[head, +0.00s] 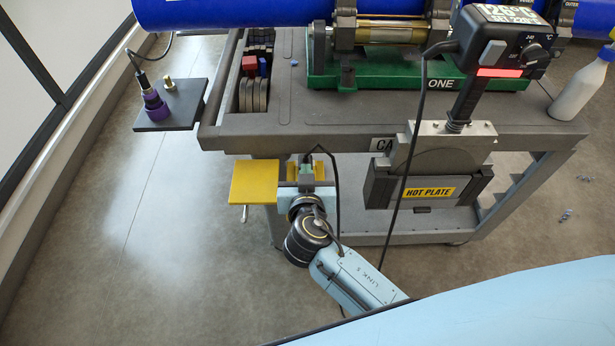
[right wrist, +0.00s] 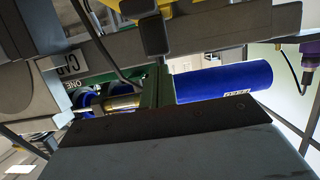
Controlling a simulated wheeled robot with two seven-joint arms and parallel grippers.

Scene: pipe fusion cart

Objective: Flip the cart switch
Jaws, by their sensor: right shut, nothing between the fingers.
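My right gripper (head: 307,168) is at the near edge of the grey cart (head: 340,127), towards its left corner. Its fingers are shut with nothing between them; the fingertips are small and partly hidden against the cart edge. A dark cable runs beside it. In the right wrist view, dark finger-like parts (right wrist: 153,36) show at the top, below the cart's underside. I cannot pick out the cart switch for certain in either view. My left gripper is not in view.
A hot plate unit (head: 428,190) hangs on the cart's front, right of my gripper. A control box with a dial (head: 505,45) stands above it. Blue pipe (head: 240,12) lies in the green clamp base (head: 385,75). A side shelf (head: 172,108) holds a purple connector (head: 154,104). Floor on the left is clear.

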